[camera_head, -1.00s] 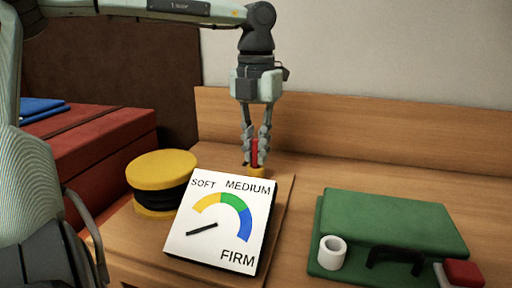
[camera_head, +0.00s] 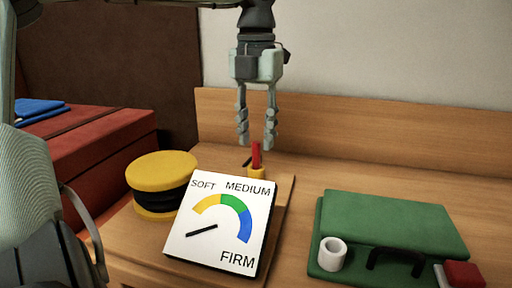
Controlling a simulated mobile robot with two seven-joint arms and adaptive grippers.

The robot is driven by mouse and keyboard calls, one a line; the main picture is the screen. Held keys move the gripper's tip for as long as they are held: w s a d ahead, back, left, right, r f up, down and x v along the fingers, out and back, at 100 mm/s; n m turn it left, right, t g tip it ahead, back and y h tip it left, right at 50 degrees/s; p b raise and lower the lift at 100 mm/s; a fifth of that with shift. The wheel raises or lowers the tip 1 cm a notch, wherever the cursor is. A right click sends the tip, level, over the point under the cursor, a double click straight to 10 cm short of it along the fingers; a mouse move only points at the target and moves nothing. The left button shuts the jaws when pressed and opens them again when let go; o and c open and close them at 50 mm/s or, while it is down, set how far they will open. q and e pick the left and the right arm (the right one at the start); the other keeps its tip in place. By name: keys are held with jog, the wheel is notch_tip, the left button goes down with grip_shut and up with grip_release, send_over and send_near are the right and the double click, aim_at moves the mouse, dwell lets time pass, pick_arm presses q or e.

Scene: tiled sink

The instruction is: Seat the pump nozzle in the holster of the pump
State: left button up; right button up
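The red pump nozzle (camera_head: 256,155) stands upright in the small yellow holster (camera_head: 257,172), just behind the gauge board; its lower end is hidden inside the holster. My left gripper (camera_head: 256,145) is open and empty, pointing down with its two fingers apart just above the nozzle. The pump has a yellow-topped black bellows (camera_head: 162,170) and a white gauge board (camera_head: 203,254) marked SOFT, MEDIUM and FIRM. The gauge needle points toward the lower left. My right gripper is out of view.
A green case (camera_head: 420,218) with a black handle lies at the right, with a white ring (camera_head: 332,253) on it. A red and white item (camera_head: 463,273) is at the lower right corner. A wooden backboard (camera_head: 400,145) stands behind. A red padded block (camera_head: 100,145) is at the left.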

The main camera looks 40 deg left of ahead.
pick_arm(q)
notch_tip(320, 180, up, 8)
jog(key=shift+r, duration=0.2)
dwell(0.6)
